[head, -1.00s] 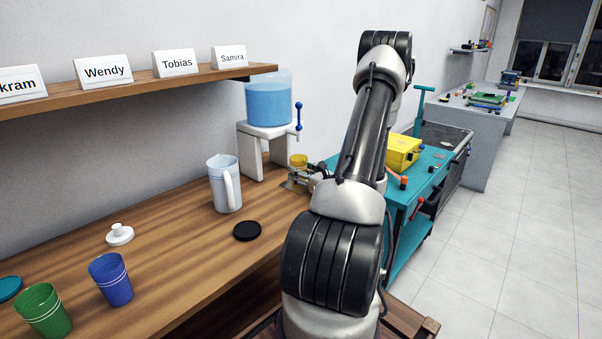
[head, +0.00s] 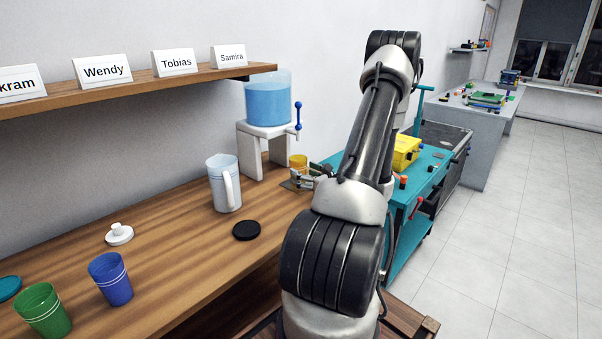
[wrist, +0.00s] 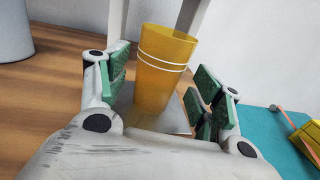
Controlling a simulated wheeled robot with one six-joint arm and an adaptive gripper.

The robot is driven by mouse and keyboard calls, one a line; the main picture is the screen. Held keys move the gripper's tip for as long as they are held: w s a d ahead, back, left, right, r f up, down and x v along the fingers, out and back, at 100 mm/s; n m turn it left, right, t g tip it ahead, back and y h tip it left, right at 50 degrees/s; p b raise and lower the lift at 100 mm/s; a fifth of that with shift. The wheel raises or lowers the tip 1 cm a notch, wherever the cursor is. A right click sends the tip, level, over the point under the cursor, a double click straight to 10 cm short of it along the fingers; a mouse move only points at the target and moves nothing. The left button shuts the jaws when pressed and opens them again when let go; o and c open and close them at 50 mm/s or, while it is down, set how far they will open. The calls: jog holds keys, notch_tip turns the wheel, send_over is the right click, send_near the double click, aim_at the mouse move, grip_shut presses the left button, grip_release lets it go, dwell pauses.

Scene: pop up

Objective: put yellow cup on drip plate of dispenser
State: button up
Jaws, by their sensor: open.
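The yellow cup (wrist: 162,68), with white stripes, stands upright on a pale flat plate (wrist: 181,122), the drip plate, in front of the dispenser. In the head view the cup (head: 298,162) is partly hidden behind my gripper (head: 308,178). The dispenser (head: 268,100) has a blue-filled tank on a white stand and a blue-handled tap. My gripper (wrist: 160,92) is open in the wrist view, its green pads on either side of the cup. A gap shows between the cup and the right pads; contact on the left is unclear.
A white pitcher (head: 225,184) stands on the counter left of the dispenser, with a black disc (head: 247,230) nearby. Blue (head: 110,279) and green (head: 43,310) cups stand front left. A teal cart (head: 425,178) with a yellow box (head: 406,153) is to the right.

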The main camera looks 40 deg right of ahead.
jog(key=s, duration=0.8)
jog(key=shift+s+a, duration=0.2)
jog(key=shift+s, duration=0.1)
jog(key=shift+s+a, duration=0.1)
jog(key=shift+s, duration=0.2)
jog(key=w+a+r+n+g+y, duration=0.1)
jog(key=a+r+n+g+y, duration=0.1)
jog(key=a+r+n+y, duration=0.45)
jog(key=w+a+r+n+g+y, duration=0.1)
jog(key=w+a+n+g+y, duration=0.2)
jog(key=a, duration=0.6)
jog(key=s+a+r+n+g+y, duration=0.1)
jog(key=s+a+r+n+g, duration=0.1)
jog(key=s+a+n+g, duration=0.3)
jog(key=s+a+r+n+g+y, duration=0.1)
jog(key=s+a+r+n+g, duration=0.2)
jog(key=a+n, duration=0.45)
jog(key=s+d+r+n+h, duration=0.2)
jog(key=s+r+n+h, duration=0.4)
jog(key=n, duration=0.8)
notch_tip(320, 180, up, 2)
jog(key=h, duration=0.4)
jog(key=shift+n+g, duration=0.3)
jog(key=shift+n, duration=0.1)
